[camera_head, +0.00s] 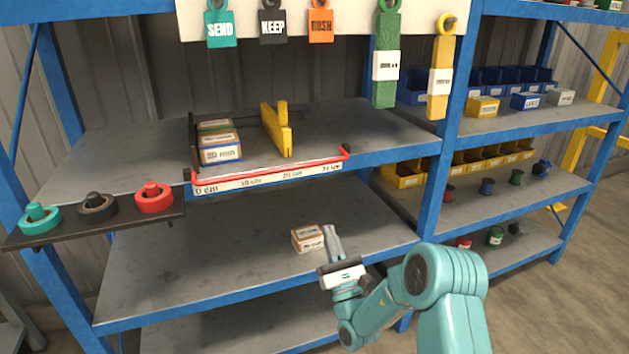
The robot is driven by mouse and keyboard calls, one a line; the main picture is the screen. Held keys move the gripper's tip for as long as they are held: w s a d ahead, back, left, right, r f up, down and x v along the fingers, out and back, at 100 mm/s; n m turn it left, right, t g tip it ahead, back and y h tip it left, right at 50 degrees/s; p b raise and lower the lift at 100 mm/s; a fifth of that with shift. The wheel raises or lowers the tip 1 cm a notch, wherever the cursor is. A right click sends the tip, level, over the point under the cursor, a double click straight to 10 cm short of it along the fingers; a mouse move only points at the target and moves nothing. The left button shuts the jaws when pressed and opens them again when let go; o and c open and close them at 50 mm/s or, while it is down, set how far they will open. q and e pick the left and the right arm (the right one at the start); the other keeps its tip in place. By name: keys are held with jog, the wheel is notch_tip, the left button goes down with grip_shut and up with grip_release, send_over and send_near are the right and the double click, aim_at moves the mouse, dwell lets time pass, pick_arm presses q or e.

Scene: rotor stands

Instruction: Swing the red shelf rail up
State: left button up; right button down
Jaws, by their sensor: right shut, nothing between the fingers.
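The red shelf rail (268,167) runs along the front edge of the upper shelf, just above a white measuring strip (265,179). It has a dark piece at each end and lies roughly level with the shelf edge. My right gripper (331,230) is shut and empty over the lower shelf, below and in front of the rail's right end, apart from it. A small cardboard box (308,238) is just left of the gripper fingers; whether they touch it I cannot tell. My left gripper is not in view.
Labelled boxes (220,149) and a yellow divider (277,129) stand behind the rail. A dark ledge (120,226) with teal, black and red knobs juts out at left. Hanging tags (320,26) are above. A blue post (436,160) is at right.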

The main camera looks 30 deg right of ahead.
jog(key=s+r+x, duration=0.1)
jog(key=r+x, duration=0.1)
jog(key=x, duration=1.1)
jog(key=shift+s+a, duration=0.25)
jog(key=shift+s, duration=0.1)
jog(key=shift+d+r, duration=0.1)
